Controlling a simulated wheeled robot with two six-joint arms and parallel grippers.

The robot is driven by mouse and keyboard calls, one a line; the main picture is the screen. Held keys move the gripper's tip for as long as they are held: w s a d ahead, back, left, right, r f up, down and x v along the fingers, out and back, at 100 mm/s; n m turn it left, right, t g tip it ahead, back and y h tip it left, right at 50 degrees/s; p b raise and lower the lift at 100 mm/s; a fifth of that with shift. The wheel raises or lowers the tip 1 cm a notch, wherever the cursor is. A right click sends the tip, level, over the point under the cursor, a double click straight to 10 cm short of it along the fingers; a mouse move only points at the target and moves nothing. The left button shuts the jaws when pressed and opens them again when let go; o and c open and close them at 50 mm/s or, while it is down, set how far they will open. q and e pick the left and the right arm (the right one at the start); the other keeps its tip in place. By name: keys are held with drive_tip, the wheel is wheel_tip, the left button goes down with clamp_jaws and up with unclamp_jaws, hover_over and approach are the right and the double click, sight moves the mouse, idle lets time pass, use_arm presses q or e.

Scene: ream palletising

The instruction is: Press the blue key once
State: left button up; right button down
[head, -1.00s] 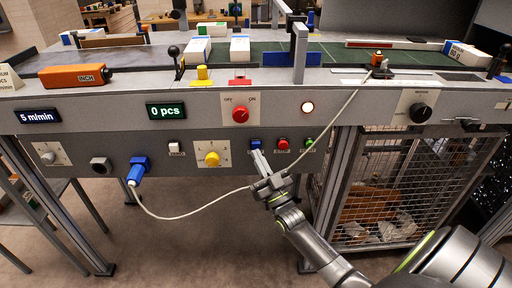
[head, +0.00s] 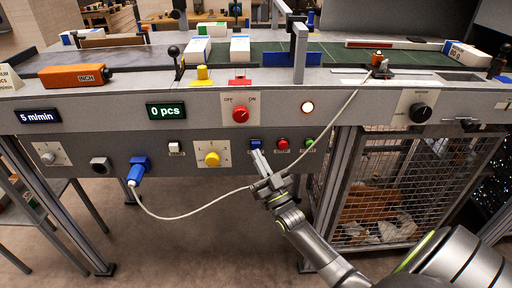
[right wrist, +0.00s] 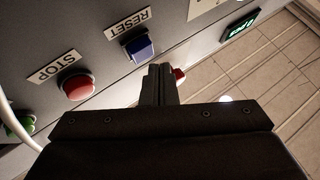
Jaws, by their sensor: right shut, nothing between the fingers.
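The blue key (head: 256,143) is a small square button on the grey front panel, in a row with a red and a green button. In the right wrist view the blue key (right wrist: 139,48) sits under a RESET label (right wrist: 128,22). My right gripper (head: 257,154) is shut and empty, with its fingertips just below the blue key in the head view. In the right wrist view my right gripper (right wrist: 160,70) points toward the panel beside the key. A gap seems to show between tips and key; contact cannot be made out. My left gripper is out of view.
A red STOP button (right wrist: 77,87) and a green button (head: 309,144) sit beside the key. A yellow knob (head: 212,159) is to its left. A white cable (head: 205,208) hangs across the panel near my right gripper. A wire cage (head: 372,190) stands at right.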

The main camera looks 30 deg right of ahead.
drive_tip(key=shift+w, duration=0.1)
drive_tip(key=shift+w+d, duration=0.2)
drive_tip(key=shift+w, duration=0.1)
drive_tip(key=shift+w+d, duration=0.25)
drive_tip(key=shift+w, duration=0.1)
idle(0.8)
drive_tip(key=shift+s+a, duration=0.5)
drive_tip(key=shift+s, duration=0.25)
drive_tip(key=s+a, duration=0.1)
drive_tip(key=s+p, duration=0.1)
drive_tip(key=s+a+p, duration=0.1)
drive_tip(key=s, duration=0.1)
drive_tip(key=shift+s+a, duration=0.1)
drive_tip(key=shift+a, duration=0.2)
idle(0.3)
